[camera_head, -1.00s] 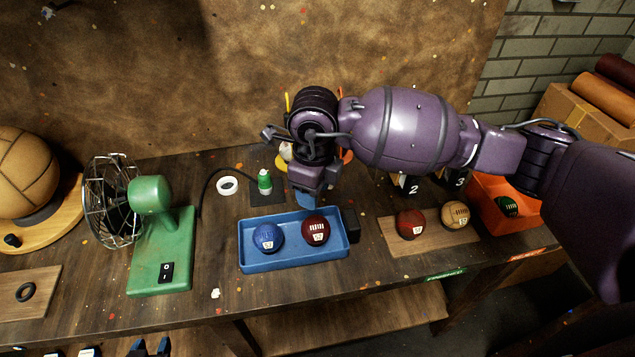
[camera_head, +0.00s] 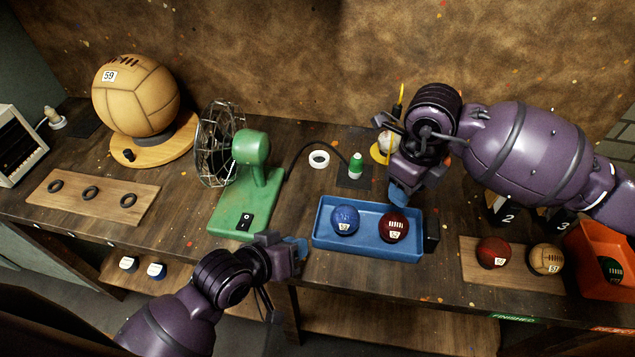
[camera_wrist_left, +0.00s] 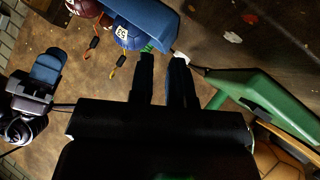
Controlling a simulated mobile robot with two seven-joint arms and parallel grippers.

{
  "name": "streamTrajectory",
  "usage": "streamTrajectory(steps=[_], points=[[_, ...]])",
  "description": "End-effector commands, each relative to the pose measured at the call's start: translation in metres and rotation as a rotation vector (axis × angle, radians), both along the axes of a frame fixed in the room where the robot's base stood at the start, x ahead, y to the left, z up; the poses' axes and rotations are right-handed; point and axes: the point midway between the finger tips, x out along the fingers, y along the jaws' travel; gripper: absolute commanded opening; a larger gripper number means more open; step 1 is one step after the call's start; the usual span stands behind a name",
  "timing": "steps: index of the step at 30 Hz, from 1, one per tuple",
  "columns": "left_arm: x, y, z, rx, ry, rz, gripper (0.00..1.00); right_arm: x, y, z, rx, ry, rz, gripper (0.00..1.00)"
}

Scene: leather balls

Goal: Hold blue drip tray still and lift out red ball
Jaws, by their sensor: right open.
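The blue drip tray (camera_head: 330,246) lies on the bench, holding a blue ball (camera_head: 345,219) on the left and a dark red ball (camera_head: 393,226) on the right. My left gripper (camera_head: 298,247) is in front of the tray's left end, with a small gap seeming to remain. In the left wrist view its two fingers (camera_wrist_left: 164,75) are apart with nothing between them, below the tray (camera_wrist_left: 140,20). My right gripper (camera_head: 400,193) is open and empty, just above and behind the red ball. The red ball (camera_wrist_left: 84,7) is cut by the wrist view's edge.
A green fan (camera_head: 245,195) stands close left of the tray. A small black block (camera_head: 432,238) is at its right end. A board (camera_head: 520,275) to the right carries another red ball (camera_head: 493,252) and a tan ball (camera_head: 546,260). An orange bin (camera_head: 590,250) stands beyond.

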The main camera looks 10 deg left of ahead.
Motion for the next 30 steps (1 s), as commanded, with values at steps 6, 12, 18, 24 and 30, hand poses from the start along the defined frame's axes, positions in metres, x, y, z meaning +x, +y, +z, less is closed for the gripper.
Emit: streamTrajectory(steps=[6, 12, 18, 24, 30], points=[[0.021, -0.033, 0.001, -0.023, 0.154, -0.091, 0.17, 0.0, 0.0, 0.0, 0.0, 0.0, 0.0, 0.43], [0.035, -0.052, 0.002, 0.008, 0.304, -0.15, 0.17, 0.0, 0.0, 0.0, 0.0, 0.0, 0.0, 0.43], [0.047, -0.062, 0.007, 0.08, 0.448, -0.181, 0.17, 0.0, 0.0, 0.0, 0.0, 0.0, 0.0, 0.43], [0.061, -0.062, 0.017, 0.187, 0.58, -0.175, 0.17, 0.0, 0.0, 0.0, 0.0, 0.0, 0.0, 0.43], [0.077, -0.053, 0.033, 0.32, 0.695, -0.129, 0.17, 0.0, 0.0, 0.0, 0.0, 0.0, 0.0, 0.43]])
